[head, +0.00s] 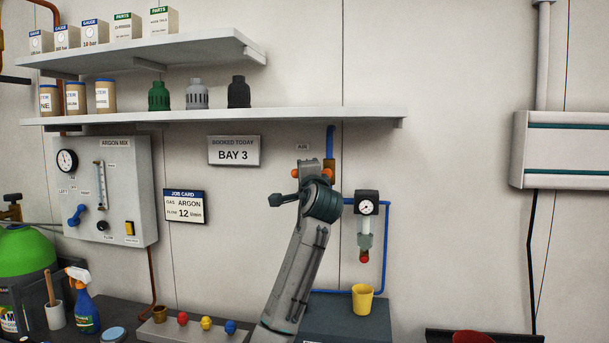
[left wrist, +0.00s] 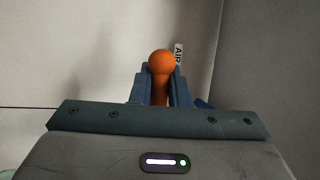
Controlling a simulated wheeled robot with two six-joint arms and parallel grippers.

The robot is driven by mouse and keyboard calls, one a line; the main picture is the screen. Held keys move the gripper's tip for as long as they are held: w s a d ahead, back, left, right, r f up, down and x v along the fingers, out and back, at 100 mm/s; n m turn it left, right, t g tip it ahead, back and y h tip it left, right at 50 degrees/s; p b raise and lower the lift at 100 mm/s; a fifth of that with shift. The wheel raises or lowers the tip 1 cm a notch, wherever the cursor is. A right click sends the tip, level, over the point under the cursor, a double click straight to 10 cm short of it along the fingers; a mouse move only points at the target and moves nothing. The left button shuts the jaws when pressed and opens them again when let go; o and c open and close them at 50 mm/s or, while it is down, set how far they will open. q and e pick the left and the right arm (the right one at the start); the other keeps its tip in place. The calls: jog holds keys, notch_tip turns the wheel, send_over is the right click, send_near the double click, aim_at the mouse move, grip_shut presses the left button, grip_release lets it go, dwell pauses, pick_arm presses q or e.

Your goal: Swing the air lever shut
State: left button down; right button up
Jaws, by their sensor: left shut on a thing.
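The air lever has an orange ball-ended handle (left wrist: 162,62) in the left wrist view. My left gripper (left wrist: 160,86) is shut on it, with one dark finger on each side of the stem and the ball standing above the fingertips. In the head view my left arm rises from the bottom middle and its wrist covers most of the valve. Orange bits of the lever (head: 296,174) show beside the wrist, below the AIR label (head: 302,147). The lever's exact angle is hidden. My right gripper is not in view.
A blue air pipe (head: 331,140) runs down to the valve. A regulator with a gauge (head: 367,208) hangs close to the right of my wrist. A shelf (head: 330,116) is above. A yellow cup (head: 362,299) stands below right.

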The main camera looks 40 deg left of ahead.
pick_arm(q)
jog(key=shift+f, duration=0.2)
jog(key=c, duration=1.4)
grip_release()
jog(key=shift+c, duration=0.2)
jog(key=shift+o, duration=0.3)
jog(key=shift+s+a+r, duration=0.1)
jog(key=shift+s, duration=0.05)
jog(key=shift+s+d+f, duration=0.2)
jog(key=shift+d, duration=0.2)
jog(key=b+v, duration=0.3)
jog(key=v, duration=0.7)
jog(key=shift+r, duration=0.15)
jog(key=shift+a, duration=0.1)
